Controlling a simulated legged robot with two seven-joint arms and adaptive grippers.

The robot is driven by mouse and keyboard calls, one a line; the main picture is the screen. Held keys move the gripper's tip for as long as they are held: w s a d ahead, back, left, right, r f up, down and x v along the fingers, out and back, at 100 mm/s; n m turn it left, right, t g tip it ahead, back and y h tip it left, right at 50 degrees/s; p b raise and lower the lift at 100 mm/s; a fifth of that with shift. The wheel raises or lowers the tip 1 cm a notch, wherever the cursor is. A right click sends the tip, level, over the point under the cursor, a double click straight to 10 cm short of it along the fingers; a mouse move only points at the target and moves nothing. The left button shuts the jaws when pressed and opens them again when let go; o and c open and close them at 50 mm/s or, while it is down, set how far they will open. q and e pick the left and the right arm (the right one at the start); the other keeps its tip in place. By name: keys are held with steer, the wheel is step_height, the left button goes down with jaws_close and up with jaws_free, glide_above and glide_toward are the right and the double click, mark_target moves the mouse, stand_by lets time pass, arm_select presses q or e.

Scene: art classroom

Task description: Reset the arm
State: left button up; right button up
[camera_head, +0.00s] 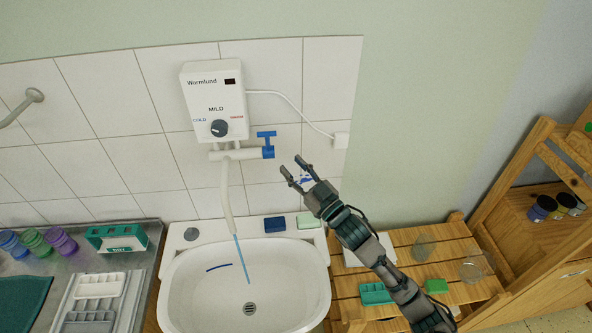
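My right arm (375,255) comes in from the bottom right and reaches up and left. My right gripper (291,171) is open and empty, with its fingers spread apart. It appears just right of the blue tap handle (267,135) and above the back right rim of the sink in the picture. A gap shows between the fingertips and the tap. A bluish stream of water (242,259) runs from the spout into the white sink (321,277). My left gripper is not in view.
The white water heater (213,97) hangs on the tiled wall. A dark blue block (275,224) and a pale green block (309,221) lie on the sink's back rim. A wooden slatted stand (400,240) holds glasses and a green box (376,293) by my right arm.

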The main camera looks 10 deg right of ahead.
steer(key=shift+s+d+f, duration=0.1)
steer(key=shift+s+d, duration=0.05)
steer(key=shift+s, duration=0.15)
steer(key=shift+f, duration=0.1)
